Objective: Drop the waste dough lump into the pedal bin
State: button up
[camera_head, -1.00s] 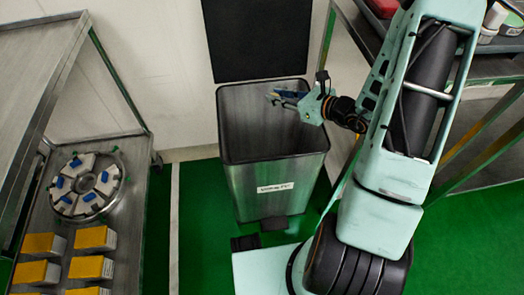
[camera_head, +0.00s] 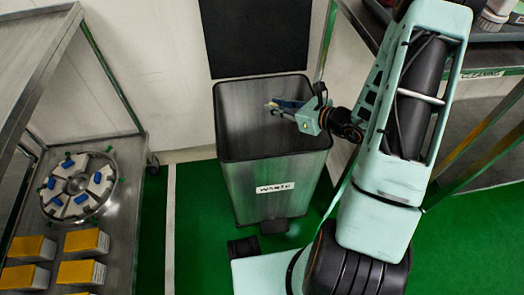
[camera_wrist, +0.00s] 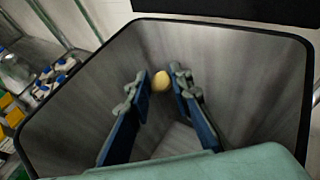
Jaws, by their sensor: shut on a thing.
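The pedal bin (camera_head: 270,180) is a tall grey box with a label reading roughly "WASTE" on its front. Its black lid (camera_head: 255,38) stands open against the wall, and the inside shows in the wrist view (camera_wrist: 85,100). My gripper (camera_head: 274,105) is over the bin's opening, inside the rim's outline. In the wrist view the small pale yellow dough lump (camera_wrist: 160,81) is held between the tips of the blue fingers (camera_wrist: 161,84). The lump is too small to make out in the head view. The bin's floor is partly hidden by my gripper.
A steel rack at left holds a round tray (camera_head: 53,214) with white and blue parts and several yellow-topped boxes (camera_head: 82,241). A steel table (camera_head: 490,63) stands at right, close to my arm. The bin's pedal (camera_head: 273,226) is at its foot.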

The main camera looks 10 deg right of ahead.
jog(key=o, duration=0.9)
jog(key=shift+c, duration=0.2)
jog(key=v, duration=0.7)
jog(key=shift+s+d+r, duration=0.15)
jog(key=shift+s, duration=0.05)
